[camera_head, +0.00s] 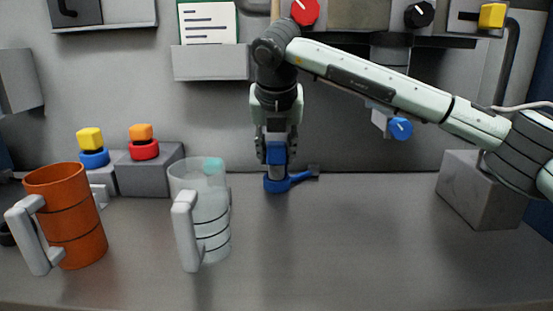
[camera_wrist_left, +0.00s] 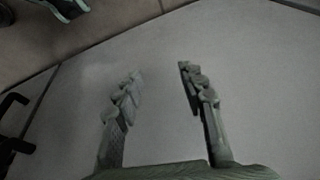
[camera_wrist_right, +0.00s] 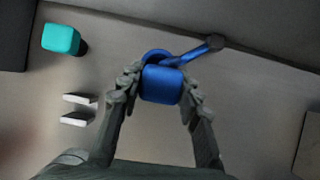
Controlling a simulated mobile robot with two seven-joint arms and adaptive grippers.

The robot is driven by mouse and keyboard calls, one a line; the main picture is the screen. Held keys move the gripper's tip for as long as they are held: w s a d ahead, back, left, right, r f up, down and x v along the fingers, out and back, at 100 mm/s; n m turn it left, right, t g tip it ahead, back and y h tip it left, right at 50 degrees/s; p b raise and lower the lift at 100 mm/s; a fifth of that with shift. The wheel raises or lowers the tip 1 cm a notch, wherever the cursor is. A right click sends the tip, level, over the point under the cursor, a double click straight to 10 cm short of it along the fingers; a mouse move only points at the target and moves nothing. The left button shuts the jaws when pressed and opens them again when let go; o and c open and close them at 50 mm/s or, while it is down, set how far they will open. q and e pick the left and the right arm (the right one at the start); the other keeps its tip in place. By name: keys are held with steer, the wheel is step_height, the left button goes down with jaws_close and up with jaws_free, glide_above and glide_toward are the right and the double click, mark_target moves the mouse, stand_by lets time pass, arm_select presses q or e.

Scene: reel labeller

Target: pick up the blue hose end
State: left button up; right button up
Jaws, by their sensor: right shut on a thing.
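The blue hose end (camera_head: 276,155) stands upright at the back of the bench. Below it is a blue ring-like base (camera_head: 277,184) with a short blue arm reaching right to a dark tip. My right gripper (camera_head: 276,143) comes down from above and is shut on the hose end. In the right wrist view the blue hose end (camera_wrist_right: 162,85) sits between the fingertips, with the ring and arm beyond it. I cannot tell whether it is clear of the base. My left gripper (camera_wrist_left: 160,85) is open and empty over pale tiles; it is outside the head view.
A clear mug (camera_head: 205,225) and an orange mug (camera_head: 75,220) stand left of the right gripper. Behind them, yellow (camera_head: 90,138) and orange (camera_head: 141,132) blocks sit on rings. A grey block (camera_head: 475,190) stands right. The middle front of the bench is free.

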steer(key=s+b, duration=0.2)
steer(key=s, duration=1.2)
steer(key=shift+b, duration=0.4)
arm_select(q)
steer(key=a+v, duration=0.1)
steer(key=v, duration=0.6)
steer(key=shift+w+r+y, duration=0.2)
steer(key=shift+r+y, duration=0.1)
steer(key=shift+r, duration=0.2)
arm_select(e)
steer(key=shift+s+d, duration=0.1)
steer(key=shift+s, duration=0.6)
arm_select(q)
steer(key=shift+s+d, duration=0.1)
